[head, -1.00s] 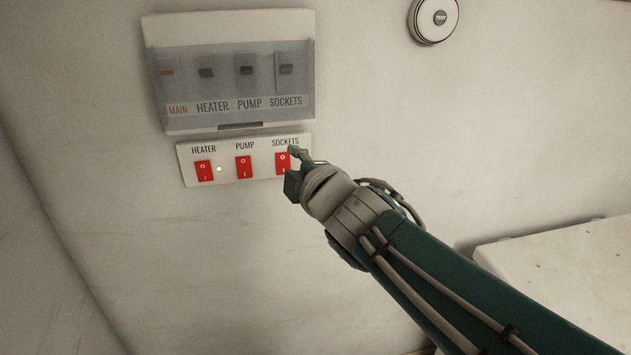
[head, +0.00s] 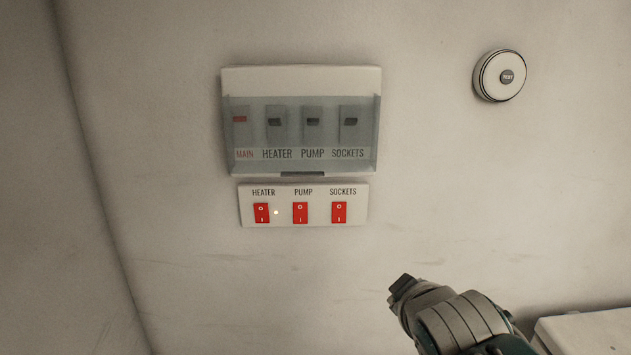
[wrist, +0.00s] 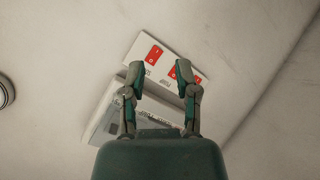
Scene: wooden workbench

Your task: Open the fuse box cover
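The fuse box (head: 300,80) is mounted on the wall in the head view. Its see-through grey cover (head: 262,155) is down over several breakers labelled main, heater, pump and sockets. A dark handle slot (head: 303,174) sits at the cover's lower edge. My gripper (head: 402,287) is below and right of the box in the head view, apart from it. In the wrist view my gripper (wrist: 160,80) has its two fingers spread with nothing between them. The fuse box (wrist: 100,120) shows there partly hidden behind the left finger and the gripper body.
A white switch panel (head: 303,218) with three red rocker switches is right below the fuse box. A white surface (head: 590,330) is at lower right. The wall left of my gripper is bare.

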